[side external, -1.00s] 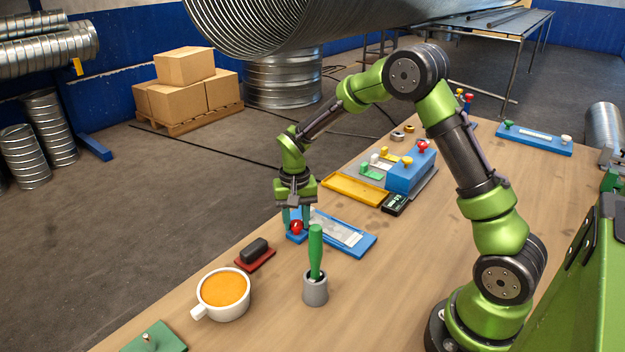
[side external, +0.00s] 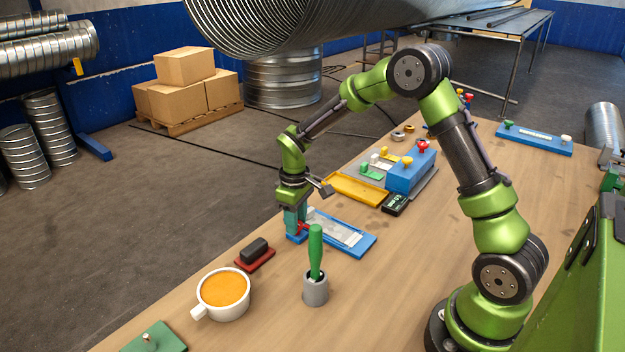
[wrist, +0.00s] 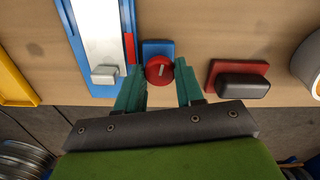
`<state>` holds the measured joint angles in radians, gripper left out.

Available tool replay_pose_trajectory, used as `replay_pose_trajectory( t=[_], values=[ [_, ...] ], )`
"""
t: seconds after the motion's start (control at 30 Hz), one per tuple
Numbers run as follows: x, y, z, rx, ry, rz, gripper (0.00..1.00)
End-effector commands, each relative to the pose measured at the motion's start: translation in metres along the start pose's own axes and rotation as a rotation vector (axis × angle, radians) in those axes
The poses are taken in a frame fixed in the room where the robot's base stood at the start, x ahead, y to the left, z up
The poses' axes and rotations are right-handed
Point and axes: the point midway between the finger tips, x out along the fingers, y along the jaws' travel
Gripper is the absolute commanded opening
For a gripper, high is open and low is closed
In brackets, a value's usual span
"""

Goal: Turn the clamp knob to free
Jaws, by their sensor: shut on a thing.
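The red clamp knob (wrist: 159,70) sits on a small blue block (wrist: 157,47) and has a pale line mark on top. In the wrist view the mark runs nearly up and down. My gripper (wrist: 160,72) is shut on the knob, one teal finger on each side. In the side view my gripper (side external: 296,227) points down at the blue block (side external: 296,238), and a finger hides most of the red knob (side external: 303,227).
A blue tray (side external: 362,247) with a pale plate lies close beside the block. A red-based black pad (side external: 255,252), an orange-filled cup (side external: 223,294) and a grey holder (side external: 316,291) with a green-handled tool stand nearer. A yellow tray (side external: 355,189) lies behind.

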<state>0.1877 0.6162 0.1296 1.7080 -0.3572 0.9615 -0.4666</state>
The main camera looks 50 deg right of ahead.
Motion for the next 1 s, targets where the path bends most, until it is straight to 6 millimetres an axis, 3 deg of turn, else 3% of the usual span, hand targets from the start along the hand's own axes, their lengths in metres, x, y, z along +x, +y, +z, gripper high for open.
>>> replay_pose_trajectory(
  t=[0.4,0.97,1.0],
  values=[
    [-0.0012,0.0002,-0.0003,-0.185,0.001,0.001,0.06],
    [-0.0012,0.0002,-0.0004,-0.210,0.002,0.001,0.06],
    [-0.0012,0.0002,-0.0004,-0.210,0.002,0.001,0.43]
  ],
)
